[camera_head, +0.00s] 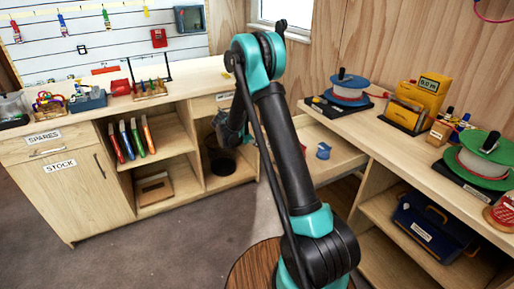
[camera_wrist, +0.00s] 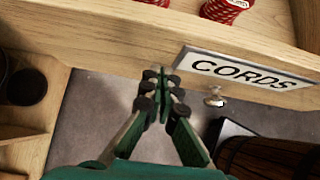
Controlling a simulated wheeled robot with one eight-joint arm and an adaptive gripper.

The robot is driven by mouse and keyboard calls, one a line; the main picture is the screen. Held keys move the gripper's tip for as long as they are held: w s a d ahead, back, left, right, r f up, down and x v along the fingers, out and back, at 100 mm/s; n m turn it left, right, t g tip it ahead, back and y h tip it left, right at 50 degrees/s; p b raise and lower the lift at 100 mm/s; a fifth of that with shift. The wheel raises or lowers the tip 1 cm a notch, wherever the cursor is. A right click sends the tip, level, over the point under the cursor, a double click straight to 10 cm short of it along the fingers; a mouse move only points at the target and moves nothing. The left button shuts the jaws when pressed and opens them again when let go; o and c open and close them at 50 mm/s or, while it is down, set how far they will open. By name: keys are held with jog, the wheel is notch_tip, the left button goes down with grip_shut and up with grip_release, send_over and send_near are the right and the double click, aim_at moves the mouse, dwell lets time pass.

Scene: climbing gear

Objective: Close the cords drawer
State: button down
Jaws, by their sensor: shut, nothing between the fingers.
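The cords drawer (camera_head: 340,158) stands pulled out in the corner between the two counters in the head view, partly hidden behind my arm. A small blue item lies in it. In the wrist view its wooden front (camera_wrist: 110,38) crosses the top, with a CORDS label (camera_wrist: 245,70) and a small metal knob (camera_wrist: 214,98). Red coiled cords (camera_wrist: 225,8) show inside. My gripper (camera_wrist: 163,78) is shut and empty, its tips near the lower edge of the drawer front, left of the label and knob. I cannot tell whether they touch. In the head view the fingertips are not clear.
A left cabinet (camera_head: 75,185) has open shelves with a dark bin (camera_head: 221,166). The right counter (camera_head: 400,140) carries cord spools and a yellow device (camera_head: 417,100), with a blue toolbox (camera_head: 432,228) below. A round wooden top (camera_head: 250,268) is near the bottom. Grey floor is clear at left.

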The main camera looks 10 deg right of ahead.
send_over(313, 138)
jog(key=shift+w+d, duration=0.1)
jog(key=shift+w, duration=0.05)
jog(key=shift+d+r, duration=0.1)
dwell(0.4)
